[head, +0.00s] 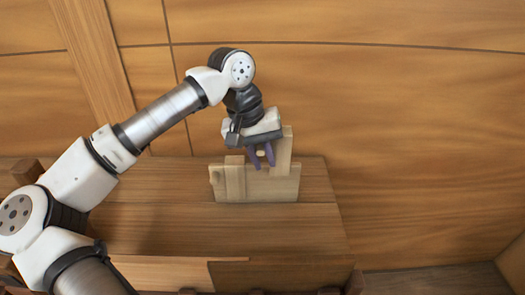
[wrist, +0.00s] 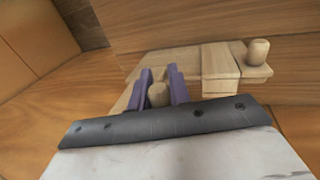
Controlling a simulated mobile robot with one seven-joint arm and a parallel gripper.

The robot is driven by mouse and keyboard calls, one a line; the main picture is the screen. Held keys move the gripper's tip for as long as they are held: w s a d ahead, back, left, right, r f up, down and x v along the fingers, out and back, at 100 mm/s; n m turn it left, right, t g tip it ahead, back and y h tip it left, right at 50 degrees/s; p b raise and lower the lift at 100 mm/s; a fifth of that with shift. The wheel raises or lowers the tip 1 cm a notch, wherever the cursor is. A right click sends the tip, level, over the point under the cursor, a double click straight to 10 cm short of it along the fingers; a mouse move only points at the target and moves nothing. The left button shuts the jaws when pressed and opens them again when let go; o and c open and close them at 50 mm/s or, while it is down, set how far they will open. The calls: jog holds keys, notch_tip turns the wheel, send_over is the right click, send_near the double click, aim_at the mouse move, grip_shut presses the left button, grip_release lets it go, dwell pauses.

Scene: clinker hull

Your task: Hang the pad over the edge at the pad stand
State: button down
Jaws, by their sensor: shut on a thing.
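The pad stand (head: 270,190) is a pale wooden board standing upright on the brown bench; it shows in the wrist view (wrist: 172,58) beyond my fingers. My gripper (head: 262,158) is right at its upper edge, purple fingers pointing down. The fingers (wrist: 158,92) are shut on a round pale wooden knob (wrist: 158,95), which seems to be the pad's grip. The pad's body is mostly hidden by my gripper, so I cannot tell whether it touches the stand's edge. A paler upright piece (head: 284,148) shows just right of the fingers.
A wooden block (head: 235,178) sits over the stand's left part; it also shows in the wrist view (wrist: 220,62), with a wooden peg (wrist: 258,52) beside it. The plank wall (head: 400,130) rises close behind. The bench top (head: 200,235) in front is clear.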

notch_tip(320, 180, down, 8)
jog(key=b, duration=0.6)
jog(key=shift+f, duration=0.2)
jog(key=shift+f, duration=0.1)
dwell(0.4)
jog(key=c, duration=1.2)
grip_release()
jog(key=shift+c, duration=0.2)
jog(key=b+v, duration=0.1)
jog(key=v, duration=1.3)
jog(key=shift+b, duration=0.3)
jog(key=shift+f, duration=0.1)
